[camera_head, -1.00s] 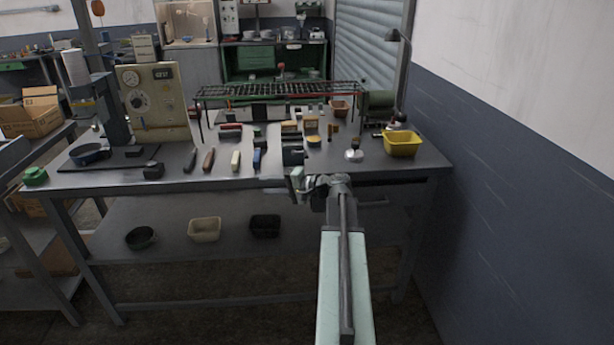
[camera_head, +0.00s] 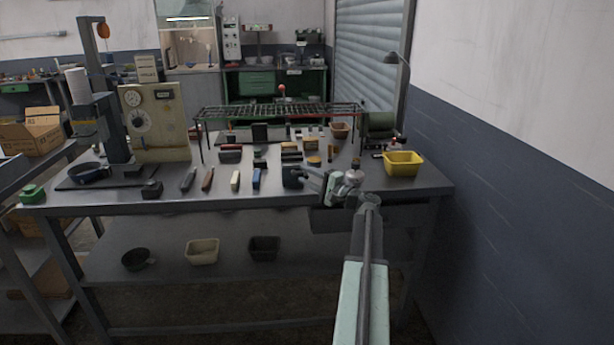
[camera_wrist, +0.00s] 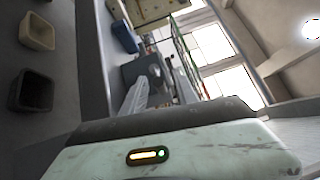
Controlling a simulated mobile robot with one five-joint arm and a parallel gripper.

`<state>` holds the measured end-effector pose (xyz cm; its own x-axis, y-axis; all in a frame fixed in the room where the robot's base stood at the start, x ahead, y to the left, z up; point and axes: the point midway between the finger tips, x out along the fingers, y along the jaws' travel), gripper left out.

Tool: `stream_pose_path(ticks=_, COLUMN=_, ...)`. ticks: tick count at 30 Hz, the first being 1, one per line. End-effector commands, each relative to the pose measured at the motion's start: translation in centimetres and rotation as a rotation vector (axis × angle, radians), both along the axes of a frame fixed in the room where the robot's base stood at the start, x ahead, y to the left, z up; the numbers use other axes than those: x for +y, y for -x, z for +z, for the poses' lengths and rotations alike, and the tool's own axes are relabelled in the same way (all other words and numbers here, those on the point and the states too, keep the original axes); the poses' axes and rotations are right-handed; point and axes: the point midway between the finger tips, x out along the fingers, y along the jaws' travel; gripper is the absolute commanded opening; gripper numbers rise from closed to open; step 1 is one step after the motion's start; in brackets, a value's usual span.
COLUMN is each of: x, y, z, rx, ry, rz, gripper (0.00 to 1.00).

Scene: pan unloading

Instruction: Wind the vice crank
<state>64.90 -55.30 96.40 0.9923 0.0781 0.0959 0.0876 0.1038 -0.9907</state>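A dark block-like thing (camera_head: 291,177), possibly the vice, stands at the table's front edge, just right of the blue bar. I cannot clearly make out a crank on it. My gripper (camera_head: 311,178) is just to its right, pointing left. I cannot tell whether they touch. In the wrist view, which is turned on its side, a dark grey mechanism (camera_wrist: 150,72) lies ahead beyond my pale green wrist housing.
The grey table (camera_head: 215,198) holds a row of tools and a blue bar (camera_head: 256,179). A silver knob-like thing (camera_head: 353,176) is close to my arm, with a yellow bin (camera_head: 403,164) to its right. A wire rack (camera_head: 280,111) stands behind. A wall closes the right side.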

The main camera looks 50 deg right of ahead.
Motion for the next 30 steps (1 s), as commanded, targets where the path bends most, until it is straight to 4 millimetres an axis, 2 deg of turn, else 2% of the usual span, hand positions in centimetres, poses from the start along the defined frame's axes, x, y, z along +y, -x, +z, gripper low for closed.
stream_pose_path(ticks=7, x=0.1, y=-0.1, z=0.0, rx=0.000, ry=0.000, rz=0.000, gripper=0.35)
stream_pose_path(ticks=11, x=0.1, y=-0.1, z=0.0, rx=0.000, ry=0.000, rz=0.001, gripper=0.00)
stream_pose_path(ticks=23, x=0.0, y=-0.1, z=0.4, rx=0.022, ry=0.025, rz=0.000, gripper=0.00)
stream_pose_path(ticks=30, x=0.1, y=-0.2, z=1.5, rx=0.098, ry=0.115, rz=0.000, gripper=0.00)
